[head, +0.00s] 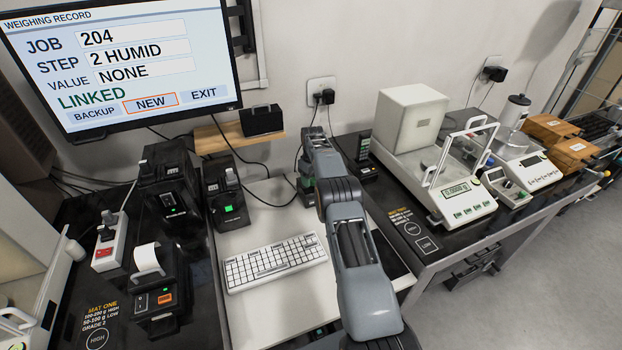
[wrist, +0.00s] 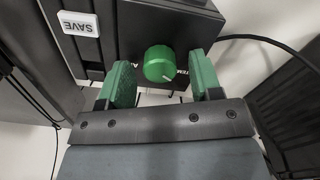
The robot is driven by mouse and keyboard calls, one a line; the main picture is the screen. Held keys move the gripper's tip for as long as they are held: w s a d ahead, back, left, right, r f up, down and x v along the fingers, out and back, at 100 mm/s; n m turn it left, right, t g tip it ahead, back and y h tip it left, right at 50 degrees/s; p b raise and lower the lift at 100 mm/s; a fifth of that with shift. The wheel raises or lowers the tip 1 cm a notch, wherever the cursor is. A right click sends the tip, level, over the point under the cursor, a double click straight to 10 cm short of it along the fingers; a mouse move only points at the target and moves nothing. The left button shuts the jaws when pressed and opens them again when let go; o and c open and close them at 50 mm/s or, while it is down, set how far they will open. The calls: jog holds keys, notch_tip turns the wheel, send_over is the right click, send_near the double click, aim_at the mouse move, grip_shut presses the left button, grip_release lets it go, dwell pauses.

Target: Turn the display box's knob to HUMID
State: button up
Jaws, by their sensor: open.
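A black display box (wrist: 140,25) fills the top of the wrist view, with a round green knob (wrist: 159,63) on its face. A pale mark on the knob points to the lower right of that view. The lettering beside the knob is partly covered, and I cannot read HUMID there. My gripper (wrist: 162,72) is open, with one green finger on each side of the knob and a visible gap to each. In the head view my arm reaches the back of the bench, and I cannot clearly make out the knob there.
A white SAVE button (wrist: 79,23) sits beside the knob, upside down in the wrist view. A cable (wrist: 270,45) runs off to the right. A monitor (head: 120,60) reads STEP 2 HUMID. A keyboard (head: 274,262) and a balance (head: 455,196) stand either side of my arm.

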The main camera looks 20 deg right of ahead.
jog(key=shift+c, duration=0.4)
jog(key=c, duration=0.8)
jog(key=shift+a, duration=0.3)
jog(key=shift+c, duration=0.2)
jog(key=shift+d, duration=0.25)
jog(key=m, duration=1.1)
jog(key=shift+d+m, duration=0.1)
jog(key=shift+m, duration=0.2)
jog(key=o, duration=0.9)
